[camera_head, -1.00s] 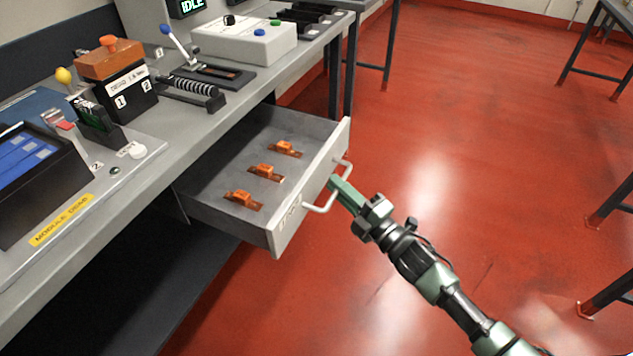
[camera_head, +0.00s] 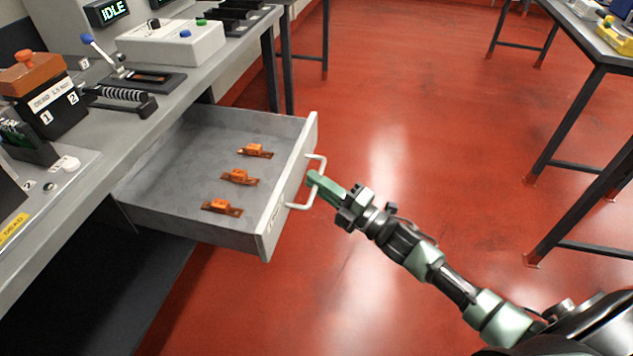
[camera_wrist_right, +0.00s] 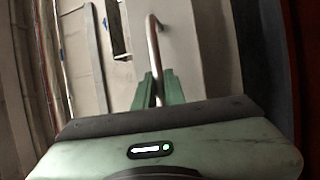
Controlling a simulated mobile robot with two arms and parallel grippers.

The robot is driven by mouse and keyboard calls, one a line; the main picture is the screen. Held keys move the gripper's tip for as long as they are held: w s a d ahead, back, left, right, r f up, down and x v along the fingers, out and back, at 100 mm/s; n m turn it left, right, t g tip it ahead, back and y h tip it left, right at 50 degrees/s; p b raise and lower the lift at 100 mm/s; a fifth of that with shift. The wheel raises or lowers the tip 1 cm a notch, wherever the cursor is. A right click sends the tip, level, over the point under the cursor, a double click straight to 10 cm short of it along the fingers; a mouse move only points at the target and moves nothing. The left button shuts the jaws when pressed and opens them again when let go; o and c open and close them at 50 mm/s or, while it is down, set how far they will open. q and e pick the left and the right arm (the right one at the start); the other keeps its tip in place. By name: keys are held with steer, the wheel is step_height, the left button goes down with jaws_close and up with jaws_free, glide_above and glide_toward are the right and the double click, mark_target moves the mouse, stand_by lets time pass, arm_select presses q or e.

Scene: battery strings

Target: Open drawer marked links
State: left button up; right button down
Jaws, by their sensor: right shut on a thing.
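The drawer (camera_head: 170,215) stands pulled out from under the workbench, its grey interior showing. Several feet of detail are small, but three orange-brown links (camera_head: 239,177) lie in a row inside it. Its white front panel carries a label too small to read here, and a white bar handle (camera_head: 291,206). My right gripper (camera_head: 314,180) is shut on the handle from the floor side. In the right wrist view the handle (camera_wrist_right: 154,50) passes between the green fingers (camera_wrist_right: 158,92). My left gripper is not in view.
The workbench (camera_head: 185,88) above holds a white button box (camera_head: 170,42), a lever device (camera_head: 120,68) and a black box with an orange top (camera_head: 45,95). Another table (camera_head: 590,85) stands at the right. The red floor between is clear.

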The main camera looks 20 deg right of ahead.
steer(key=c, duration=1.5)
jaws_free()
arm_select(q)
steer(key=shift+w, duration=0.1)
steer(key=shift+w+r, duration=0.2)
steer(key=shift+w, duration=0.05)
arm_select(e)
steer(key=v, duration=0.8)
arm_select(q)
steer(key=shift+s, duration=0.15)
arm_select(e)
steer(key=shift+w, duration=0.1)
